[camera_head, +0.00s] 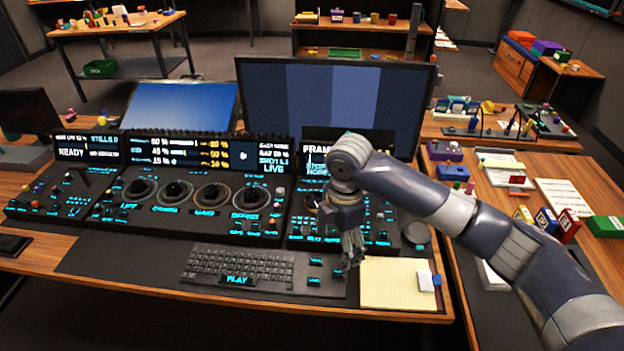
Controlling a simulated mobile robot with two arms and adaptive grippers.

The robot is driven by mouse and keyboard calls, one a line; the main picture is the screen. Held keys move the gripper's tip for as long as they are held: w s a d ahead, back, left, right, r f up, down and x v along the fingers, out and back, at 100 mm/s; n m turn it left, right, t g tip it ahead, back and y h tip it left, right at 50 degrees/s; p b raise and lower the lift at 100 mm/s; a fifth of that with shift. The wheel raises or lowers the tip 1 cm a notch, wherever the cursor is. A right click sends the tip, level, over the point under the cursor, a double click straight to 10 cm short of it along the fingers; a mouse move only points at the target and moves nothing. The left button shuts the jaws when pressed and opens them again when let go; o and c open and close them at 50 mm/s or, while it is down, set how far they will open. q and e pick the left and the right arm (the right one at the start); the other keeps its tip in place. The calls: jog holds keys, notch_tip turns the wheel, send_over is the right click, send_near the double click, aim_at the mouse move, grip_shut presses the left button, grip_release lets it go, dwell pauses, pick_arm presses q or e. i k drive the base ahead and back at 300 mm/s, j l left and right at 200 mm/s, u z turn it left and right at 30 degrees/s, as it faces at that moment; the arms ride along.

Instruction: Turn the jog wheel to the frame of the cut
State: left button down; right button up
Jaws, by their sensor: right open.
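The control console has a right-hand panel (300,228) with lit cyan labels. A round control (312,200) on it is partly hidden behind my right wrist; I cannot tell whether it is the jog wheel. A dark round disc (415,234) sits at the panel's right end. A display beginning "FRAM" (317,150) stands behind the panel, its right part covered by my arm. My right gripper (353,254) is open and points down near the panel's front edge, right of the keyboard. I cannot tell whether it touches anything. My left gripper is not in view.
A keyboard (238,266) labelled PLAY lies in front of the console. A yellow notepad (390,284) lies just right of my gripper. A large monitor (330,95) with blue bands stands behind. A side table at right holds boxes and papers.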

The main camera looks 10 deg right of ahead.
aim_at(312, 199)
jog(key=i, duration=0.85)
